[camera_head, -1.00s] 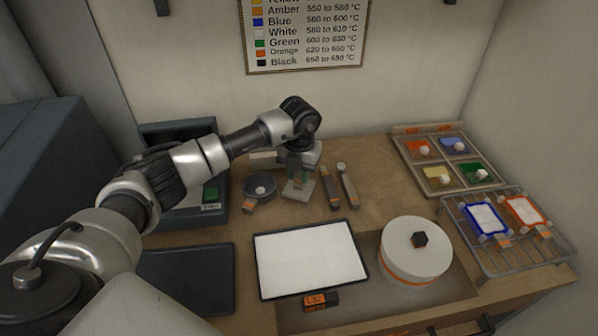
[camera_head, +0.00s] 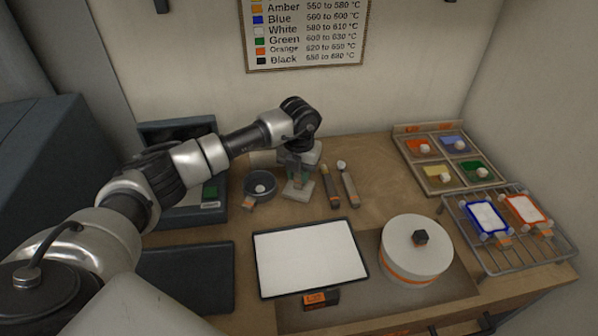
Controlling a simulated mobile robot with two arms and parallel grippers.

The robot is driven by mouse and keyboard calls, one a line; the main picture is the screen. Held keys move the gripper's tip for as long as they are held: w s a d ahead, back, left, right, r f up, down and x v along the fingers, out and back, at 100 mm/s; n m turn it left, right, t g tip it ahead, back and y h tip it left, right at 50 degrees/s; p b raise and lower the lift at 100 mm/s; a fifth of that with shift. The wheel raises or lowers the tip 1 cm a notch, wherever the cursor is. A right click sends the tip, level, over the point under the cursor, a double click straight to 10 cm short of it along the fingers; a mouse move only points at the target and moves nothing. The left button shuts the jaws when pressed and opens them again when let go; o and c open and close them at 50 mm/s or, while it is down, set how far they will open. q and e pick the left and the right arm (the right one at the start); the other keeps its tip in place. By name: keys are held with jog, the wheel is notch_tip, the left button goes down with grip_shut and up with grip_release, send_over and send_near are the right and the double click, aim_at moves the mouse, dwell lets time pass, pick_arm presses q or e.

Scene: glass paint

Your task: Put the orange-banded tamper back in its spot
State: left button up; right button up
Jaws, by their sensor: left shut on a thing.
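My left gripper (camera_head: 299,178) points down at the back middle of the table, beside two slim tools. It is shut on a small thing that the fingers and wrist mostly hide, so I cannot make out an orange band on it. A pale stand (camera_head: 297,191) shows just below and around the fingertips; I cannot tell whether the held thing touches it. A slim dark tool with an orange part (camera_head: 331,188) and a slim tool with a white tip (camera_head: 348,185) lie to the right of the gripper. My right gripper is not in view.
A small round dish (camera_head: 260,188) stands left of the gripper. A white board (camera_head: 310,258), a white drum with an orange band (camera_head: 416,252) and a small black-orange block (camera_head: 320,298) are in front. A sample tray (camera_head: 400,160) and wire rack (camera_head: 484,254) stand right.

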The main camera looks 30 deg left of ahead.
pick_arm(q)
jog(key=shift+f, duration=0.25)
jog(key=o, duration=0.9)
notch_tip(320, 180, up, 10)
jog(key=b, duration=0.2)
jog(key=shift+b, duration=0.3)
jog(key=shift+r, duration=0.45)
